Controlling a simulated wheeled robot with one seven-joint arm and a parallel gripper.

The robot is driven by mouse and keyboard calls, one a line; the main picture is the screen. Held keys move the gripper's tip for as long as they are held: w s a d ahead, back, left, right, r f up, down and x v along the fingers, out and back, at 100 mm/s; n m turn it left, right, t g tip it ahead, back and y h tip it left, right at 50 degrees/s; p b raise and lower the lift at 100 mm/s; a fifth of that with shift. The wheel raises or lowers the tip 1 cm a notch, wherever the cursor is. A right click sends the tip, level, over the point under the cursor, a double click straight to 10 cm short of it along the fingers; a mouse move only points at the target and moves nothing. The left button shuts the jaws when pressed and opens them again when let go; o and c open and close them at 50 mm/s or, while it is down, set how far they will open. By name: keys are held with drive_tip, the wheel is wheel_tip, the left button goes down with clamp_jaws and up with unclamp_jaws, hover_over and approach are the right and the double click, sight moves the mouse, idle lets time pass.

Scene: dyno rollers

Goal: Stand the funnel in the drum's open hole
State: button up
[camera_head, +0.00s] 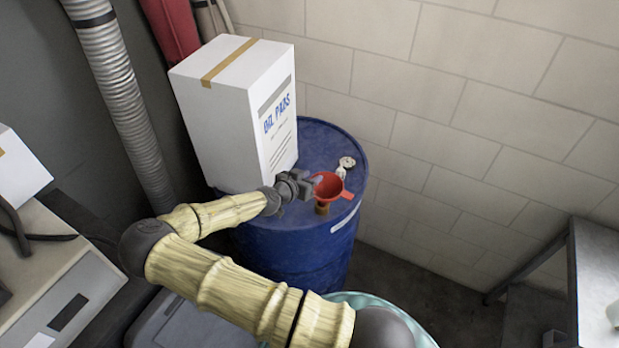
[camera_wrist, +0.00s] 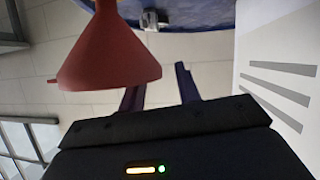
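The red funnel (camera_head: 329,184) is upright above the top of the blue drum (camera_head: 290,255), with a small tab on its right side. A brown cylindrical piece (camera_head: 322,208) shows directly below it. My gripper (camera_head: 308,186) is at the funnel's left side. In the wrist view, which is upside down, the funnel (camera_wrist: 108,55) overlaps one finger of my gripper (camera_wrist: 163,78). The fingers are apart, with only wall seen between them. Whether a finger touches the funnel is unclear. The spout's end is out of the wrist view, and I cannot make out the open hole.
A tall white carton (camera_head: 235,110) stands on the drum's left half, close behind my gripper. A small metal fitting (camera_head: 345,165) is on the drum top beyond the funnel. A ribbed duct (camera_head: 122,95) is at left. A grey table (camera_head: 595,270) stands at far right.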

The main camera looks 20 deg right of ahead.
drive_tip(key=b+v, duration=0.4)
drive_tip(key=v, duration=1.3)
drive_tip(key=shift+b, duration=0.35)
drive_tip(key=shift+s+a, duration=0.1)
